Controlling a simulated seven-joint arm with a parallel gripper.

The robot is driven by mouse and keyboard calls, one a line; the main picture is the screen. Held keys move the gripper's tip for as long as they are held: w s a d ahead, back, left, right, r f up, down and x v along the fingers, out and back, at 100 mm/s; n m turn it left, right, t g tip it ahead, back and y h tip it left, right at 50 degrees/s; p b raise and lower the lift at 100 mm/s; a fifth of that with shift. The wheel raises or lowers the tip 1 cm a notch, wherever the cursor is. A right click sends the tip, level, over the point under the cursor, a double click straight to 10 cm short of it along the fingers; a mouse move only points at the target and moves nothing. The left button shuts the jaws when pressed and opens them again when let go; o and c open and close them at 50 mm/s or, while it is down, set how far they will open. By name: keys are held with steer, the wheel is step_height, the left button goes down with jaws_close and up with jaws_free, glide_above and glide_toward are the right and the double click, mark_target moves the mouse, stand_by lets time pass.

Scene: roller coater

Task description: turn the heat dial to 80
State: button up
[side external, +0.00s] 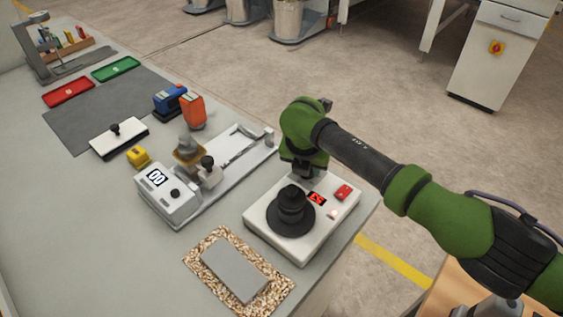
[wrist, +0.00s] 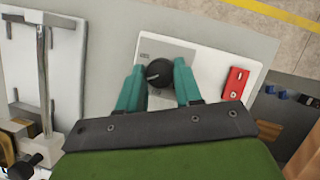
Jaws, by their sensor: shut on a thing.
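The heat dial (wrist: 159,73) is a round black knob with a pale mark, on a grey panel of a white unit in the wrist view. My gripper (wrist: 158,67) is shut on it, with one teal finger on each side. The same white unit (side external: 270,237) stands near the table's right edge in the side external view. My gripper (side external: 303,172) is low over its back part there and hides the dial. A small display (side external: 317,198) on the unit shows red digits too small to read surely. The dial's scale is not readable.
A stepped black round piece (side external: 291,208) sits on the unit close to my gripper. A red switch (side external: 343,191) is to the right. Left stands a coater (side external: 170,203) with a display reading 00. A grey block (side external: 235,268) lies on a speckled mat in front.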

stand_by(0.4)
steer(key=o, duration=1)
steer(key=v, duration=1.7)
